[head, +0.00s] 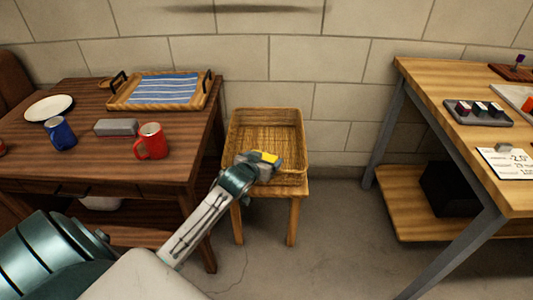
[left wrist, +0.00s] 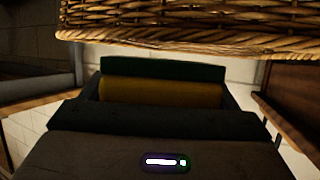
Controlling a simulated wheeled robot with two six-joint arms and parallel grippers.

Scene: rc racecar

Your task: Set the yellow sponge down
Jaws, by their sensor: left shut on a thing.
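The yellow sponge (head: 269,157) shows between the fingers of my left gripper (head: 262,163) in the head view. My left gripper is shut on it, and its fingers hide part of it. In the left wrist view the sponge (left wrist: 160,92) is a dim yellow block between the dark fingers. A wicker basket (head: 240,124) stands on a small wooden stool (head: 237,210). In the head view the gripper overlaps the basket's near part. The basket's woven edge (left wrist: 180,38) crosses the top of the left wrist view. My right gripper is not in view.
A dark wooden table (head: 90,165) at left holds a tray (head: 120,98), a plate (head: 48,108), a blue mug (head: 60,134), a grey block (head: 116,127) and a red mug (head: 151,142). A workbench (head: 440,85) stands at right. The visible basket floor is bare.

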